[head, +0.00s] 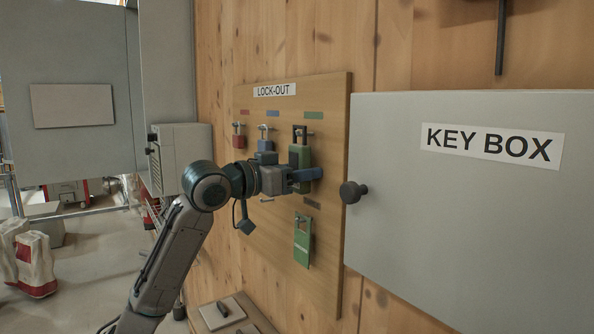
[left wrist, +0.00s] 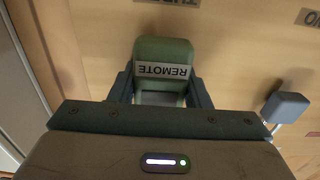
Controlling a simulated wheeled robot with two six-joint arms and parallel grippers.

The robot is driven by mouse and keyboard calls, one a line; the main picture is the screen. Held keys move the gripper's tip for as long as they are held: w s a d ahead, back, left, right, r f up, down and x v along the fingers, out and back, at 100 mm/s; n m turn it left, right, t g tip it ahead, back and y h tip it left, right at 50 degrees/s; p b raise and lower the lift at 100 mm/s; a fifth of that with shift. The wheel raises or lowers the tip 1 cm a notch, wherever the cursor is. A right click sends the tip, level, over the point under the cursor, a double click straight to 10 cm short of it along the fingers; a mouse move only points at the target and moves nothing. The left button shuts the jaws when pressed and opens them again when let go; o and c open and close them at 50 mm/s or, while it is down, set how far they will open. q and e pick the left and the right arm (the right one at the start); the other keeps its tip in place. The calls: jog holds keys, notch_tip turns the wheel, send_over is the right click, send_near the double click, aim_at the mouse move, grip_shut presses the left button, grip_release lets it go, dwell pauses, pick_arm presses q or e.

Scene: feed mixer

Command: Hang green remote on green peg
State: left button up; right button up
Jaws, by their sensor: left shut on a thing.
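The green remote (head: 305,160) is upright in front of the lock-out board, with a dark loop (head: 299,132) at its top. My left gripper (head: 305,180) is shut on its lower part. In the left wrist view the remote (left wrist: 165,52) sits between the fingers (left wrist: 160,90), its REMOTE label upside down. The green peg (head: 312,133) is under the green strip (head: 313,115), close beside the loop. I cannot tell whether the loop is around the peg or in front of it. My right gripper is not in view.
On the board (head: 333,170), a red padlock (head: 239,140) and a blue padlock (head: 266,146) hang left of the remote. A green tag (head: 303,241) hangs below. The key box (head: 470,210) with its dark knob (head: 352,192) stands close on the right.

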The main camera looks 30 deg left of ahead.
pick_arm(q)
jog(key=shift+f, duration=0.3)
jog(key=o, duration=1.1)
jog(key=shift+o, duration=0.6)
jog(key=shift+r, duration=0.1)
jog(key=shift+r, duration=0.1)
